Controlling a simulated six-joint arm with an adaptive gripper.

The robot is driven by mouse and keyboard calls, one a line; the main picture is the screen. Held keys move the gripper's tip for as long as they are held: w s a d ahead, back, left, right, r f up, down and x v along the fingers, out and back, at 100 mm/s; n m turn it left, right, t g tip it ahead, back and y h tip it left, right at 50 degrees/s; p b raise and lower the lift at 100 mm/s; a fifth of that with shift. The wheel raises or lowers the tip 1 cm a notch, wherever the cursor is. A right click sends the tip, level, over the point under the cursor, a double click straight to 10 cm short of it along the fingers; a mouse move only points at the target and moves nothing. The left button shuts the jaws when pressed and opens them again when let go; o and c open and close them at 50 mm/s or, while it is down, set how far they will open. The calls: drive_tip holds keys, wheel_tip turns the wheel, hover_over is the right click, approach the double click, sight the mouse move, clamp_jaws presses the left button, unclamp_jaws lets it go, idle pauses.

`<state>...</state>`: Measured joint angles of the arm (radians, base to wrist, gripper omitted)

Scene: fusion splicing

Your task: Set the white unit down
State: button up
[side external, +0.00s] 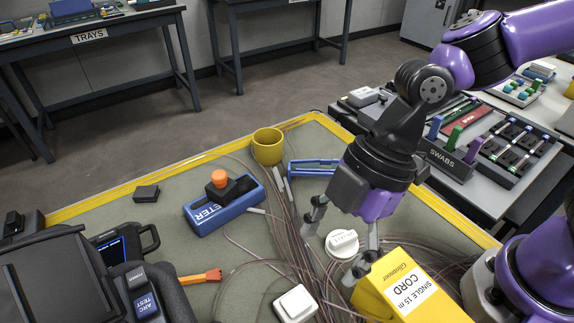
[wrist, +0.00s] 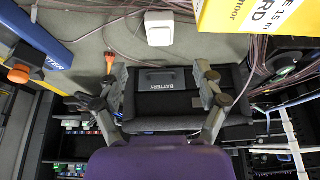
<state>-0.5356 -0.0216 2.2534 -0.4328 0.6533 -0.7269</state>
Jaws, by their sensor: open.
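My gripper (side external: 329,256) is open and points down over the mat, its fingers apart and empty. Two white things show in the side view. A round white piece with dark lettering (side external: 342,243) appears between the fingers; I cannot tell whether it touches either one. A squarish white unit with a raised square top (side external: 295,303) sits on the mat below the gripper in the picture. This squarish unit (wrist: 159,28) also shows at the top of the wrist view, beyond the open fingertips (wrist: 160,66) and apart from them.
A yellow cord box (side external: 405,285) stands right beside the right finger. A blue meter (side external: 225,205), a yellow cup (side external: 268,146) and an orange-handled tool (side external: 200,277) lie to the left. Loose fibres cross the mat. A black battery (wrist: 165,80) shows between the fingers in the wrist view.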

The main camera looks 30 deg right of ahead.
drive_tip(key=w+d+r+m+t+h, duration=0.1)
drive_tip(key=d+r+m+t+h, duration=0.1)
drive_tip(key=d+m, duration=0.7)
drive_tip(key=d+r+m+t+h, duration=0.2)
drive_tip(key=d+r+m, duration=0.3)
drive_tip(key=d+m, duration=0.4)
drive_tip(key=d+t, duration=0.1)
drive_tip(key=d, duration=0.2)
drive_tip(key=shift+w+r+t+h, duration=0.15)
drive_tip(key=shift+w+t+h, duration=0.15)
drive_tip(key=shift+w, duration=0.05)
